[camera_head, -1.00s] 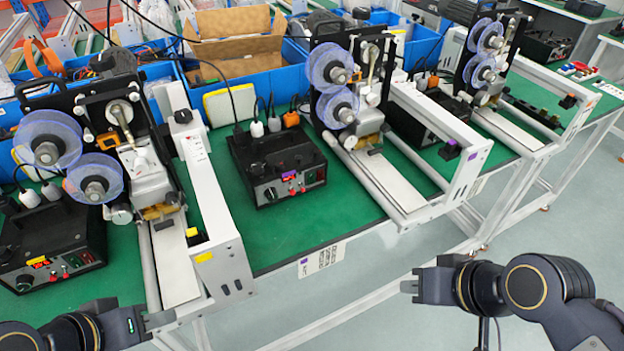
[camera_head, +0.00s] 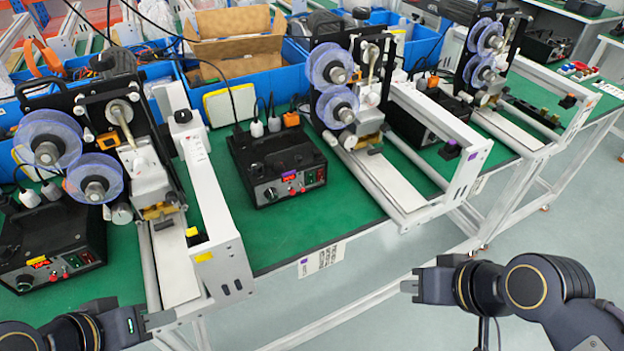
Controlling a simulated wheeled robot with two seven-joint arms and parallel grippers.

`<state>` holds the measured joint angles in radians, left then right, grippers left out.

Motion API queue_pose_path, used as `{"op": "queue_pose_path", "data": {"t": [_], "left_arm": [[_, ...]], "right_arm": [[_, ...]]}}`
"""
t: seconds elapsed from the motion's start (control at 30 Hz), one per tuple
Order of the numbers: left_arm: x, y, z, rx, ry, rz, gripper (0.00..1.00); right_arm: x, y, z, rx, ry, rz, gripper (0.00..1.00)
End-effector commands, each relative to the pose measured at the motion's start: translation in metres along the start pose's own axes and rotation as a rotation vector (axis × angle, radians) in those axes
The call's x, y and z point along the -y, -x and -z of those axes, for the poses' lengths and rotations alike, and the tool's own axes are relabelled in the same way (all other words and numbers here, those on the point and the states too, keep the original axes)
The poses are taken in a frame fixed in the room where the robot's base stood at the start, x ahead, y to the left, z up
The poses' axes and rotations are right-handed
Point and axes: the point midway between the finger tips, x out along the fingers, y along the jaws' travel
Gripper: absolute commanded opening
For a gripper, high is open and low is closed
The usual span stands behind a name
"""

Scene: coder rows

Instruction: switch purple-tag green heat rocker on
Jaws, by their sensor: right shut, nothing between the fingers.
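The black control box (camera_head: 262,160) of the middle coder stands on the green table, with a small purple-and-red display (camera_head: 289,177) on its front panel. The green heat rocker (camera_head: 312,177) appears as a small dark green patch right of the display; its position is too small to tell. A purple tag (camera_head: 478,160) is on the middle coder's white frame. My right gripper (camera_head: 414,286) is shut and empty, in front of the table and right of the box. My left gripper (camera_head: 160,320) is low at the left, below the left coder's front end; its jaw opening is unclear.
The left coder's white frame (camera_head: 215,215) stands left of the box, and the middle coder's rail (camera_head: 385,185) right of it. Green table (camera_head: 310,222) is bare before the box. Another control box (camera_head: 50,245) with a yellow-tagged panel stands at left.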

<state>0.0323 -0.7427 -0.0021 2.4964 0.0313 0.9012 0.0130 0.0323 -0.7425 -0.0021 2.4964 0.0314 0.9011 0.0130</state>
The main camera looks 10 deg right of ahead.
Motion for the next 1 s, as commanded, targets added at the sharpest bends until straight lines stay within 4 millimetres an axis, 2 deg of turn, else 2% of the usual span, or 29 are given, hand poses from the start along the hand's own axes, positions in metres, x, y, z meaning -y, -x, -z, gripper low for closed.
{"op": "queue_pose_path", "data": {"t": [0.17, 0.37, 0.57, 0.7, 0.9, 1.0], "left_arm": [[0.000, 0.001, 0.000, 0.000, 0.000, 0.000, 0.36], [-0.001, 0.003, 0.002, 0.000, 0.000, 0.000, 0.36], [-0.003, 0.005, 0.003, 0.000, 0.000, 0.000, 0.36], [-0.003, 0.007, 0.004, 0.000, 0.000, 0.000, 0.36], [-0.004, 0.009, 0.004, 0.000, 0.000, 0.000, 0.36], [-0.004, 0.009, 0.004, 0.000, 0.000, 0.000, 0.36]], "right_arm": [[0.005, -0.004, 0.012, 0.007, -0.020, 0.015, 0.00], [0.021, -0.028, 0.056, 0.022, -0.106, 0.069, 0.00], [0.037, -0.075, 0.106, 0.033, -0.244, 0.125, 0.00], [0.044, -0.116, 0.133, 0.041, -0.354, 0.151, 0.00], [0.046, -0.168, 0.154, 0.050, -0.491, 0.163, 0.00], [0.046, -0.184, 0.158, 0.052, -0.533, 0.163, 0.00]]}}
